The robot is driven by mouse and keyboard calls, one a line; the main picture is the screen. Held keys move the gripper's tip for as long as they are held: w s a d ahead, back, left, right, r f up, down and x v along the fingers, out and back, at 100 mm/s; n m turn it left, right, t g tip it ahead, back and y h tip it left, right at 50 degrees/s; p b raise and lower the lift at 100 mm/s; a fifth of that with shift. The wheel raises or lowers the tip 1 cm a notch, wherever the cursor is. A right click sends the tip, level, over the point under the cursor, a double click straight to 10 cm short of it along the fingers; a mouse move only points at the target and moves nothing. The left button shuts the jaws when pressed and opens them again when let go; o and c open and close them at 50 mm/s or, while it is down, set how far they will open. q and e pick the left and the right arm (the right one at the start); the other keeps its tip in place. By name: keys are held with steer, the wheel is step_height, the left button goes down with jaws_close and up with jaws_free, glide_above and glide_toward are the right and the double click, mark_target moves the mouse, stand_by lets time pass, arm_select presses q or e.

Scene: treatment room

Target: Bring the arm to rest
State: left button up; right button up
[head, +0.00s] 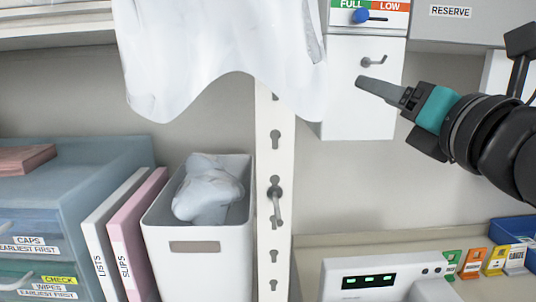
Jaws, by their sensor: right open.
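My right arm comes in from the right edge. Its gripper (383,89) points left, in front of a white cabinet front (350,112) below the FULL/LOW label. The finger that shows is grey and the gripper body is teal. The gripper is open and I see nothing between its fingers. It is apart from the hanging white cloth (215,50) on its left. My left gripper is not in view.
A slotted white post (275,140) with a hook stands mid-view. A white bin (197,270) holds a crumpled pale cloth (208,190). Binders (138,230) and blue drawers (80,190) stand left. A white device (385,278) and coloured boxes (472,262) sit lower right.

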steer(key=s+a+f+m+g+h, duration=0.15)
steer(key=f+m+g, duration=0.25)
steer(key=f+m, duration=0.95)
steer(key=s+a+f+m+g+h, duration=0.15)
steer(key=f+m+g, duration=0.35)
steer(key=f, duration=1.5)
steer(key=s+d+f+m+g+h, duration=0.1)
steer(key=s+d+f+m+g, duration=0.15)
steer(key=s+f+m, duration=0.6)
steer(key=s+d+f+m+g, duration=0.1)
steer(key=s+f+m+g, duration=0.35)
steer(key=s+f, duration=0.6)
step_height(320, 180, down, 24)
steer(key=s+b, duration=0.3)
steer(key=s+d+f+g+b, duration=0.2)
steer(key=s+f+b, duration=0.1)
steer(key=s+f, duration=1.2)
steer(key=shift+d+f+b, duration=0.2)
steer(key=shift+f+b, duration=0.1)
steer(key=shift+f, duration=1)
